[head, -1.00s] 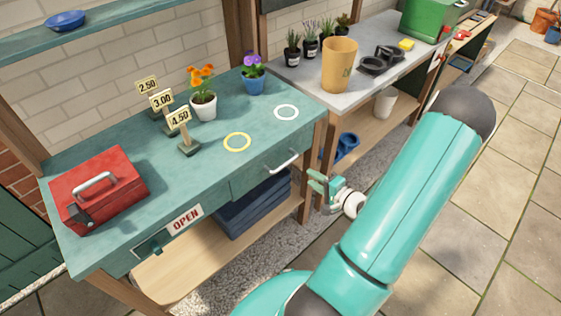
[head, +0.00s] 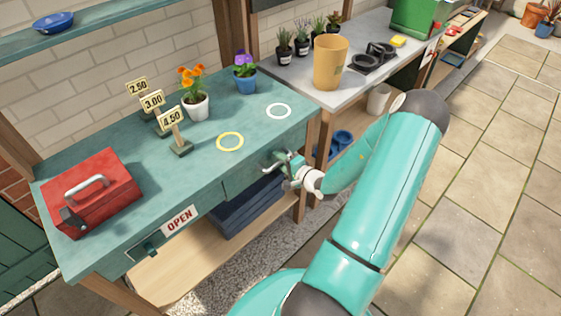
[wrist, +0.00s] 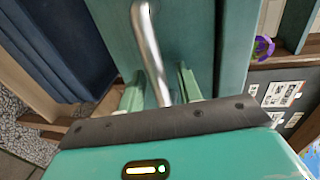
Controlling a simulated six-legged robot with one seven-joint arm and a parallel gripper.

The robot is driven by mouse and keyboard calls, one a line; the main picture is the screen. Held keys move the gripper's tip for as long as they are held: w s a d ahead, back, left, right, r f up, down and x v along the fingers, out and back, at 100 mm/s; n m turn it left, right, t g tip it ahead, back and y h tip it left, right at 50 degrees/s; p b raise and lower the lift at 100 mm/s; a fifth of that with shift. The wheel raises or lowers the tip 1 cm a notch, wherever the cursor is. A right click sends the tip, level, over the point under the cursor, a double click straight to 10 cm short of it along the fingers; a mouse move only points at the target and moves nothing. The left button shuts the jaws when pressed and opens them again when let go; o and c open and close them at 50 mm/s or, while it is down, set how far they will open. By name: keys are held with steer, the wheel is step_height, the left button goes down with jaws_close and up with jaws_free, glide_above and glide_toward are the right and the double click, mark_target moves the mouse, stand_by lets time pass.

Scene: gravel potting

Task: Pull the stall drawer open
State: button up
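The stall drawer (head: 238,183) is in the front of the teal stall table, and its front looks flush with the table. Its metal handle (wrist: 150,45) shows in the wrist view as a bright bar running down between my two green fingers. My gripper (head: 279,163) is at the handle in the head view and hides most of it. In the wrist view, my gripper (wrist: 160,88) is open around the handle, with a finger on each side and visible gaps. The lower end of the handle is hidden behind the gripper body.
On the stall table (head: 120,175) stand a red toolbox (head: 95,195), price signs (head: 172,120), two flower pots, a yellow ring (head: 230,142) and a white ring (head: 278,111). Paving at the right is free.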

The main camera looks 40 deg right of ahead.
jaws_close()
